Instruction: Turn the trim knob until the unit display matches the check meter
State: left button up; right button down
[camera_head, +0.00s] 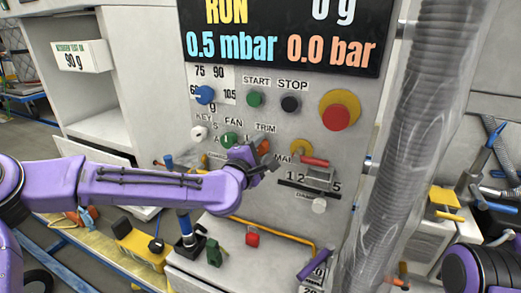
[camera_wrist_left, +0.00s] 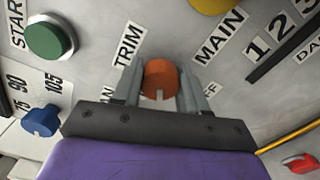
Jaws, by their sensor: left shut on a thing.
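The trim knob (camera_wrist_left: 161,76) is a round orange knob with a pale notch, beside the TRIM label. My left gripper (camera_wrist_left: 159,88) has one finger on each side of it and is shut on it. In the head view the gripper (camera_head: 262,163) is at the panel, hiding much of the orange knob (camera_head: 264,146). The unit display (camera_head: 285,38) at the top reads RUN, 0 g, 0.5 mbar and 0.0 bar. I cannot tell which thing is the check meter. My right gripper is out of view.
A card (camera_head: 80,56) at left seems to read 90 g. Close around are a green button (camera_head: 254,99), a blue selector knob (camera_head: 205,94) and a red-handled lever (camera_head: 315,162). A large red button (camera_head: 336,118) and a grey corrugated hose (camera_head: 412,160) stand to the right.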

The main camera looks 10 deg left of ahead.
pick_arm(q)
jog(key=shift+f, duration=0.1)
jog(key=o, duration=1)
jog(key=shift+o, duration=0.2)
jog(key=s+a+b, duration=0.2)
jog(key=s, duration=0.8)
jog(key=shift+s, duration=0.2)
jog(key=shift+d, duration=0.1)
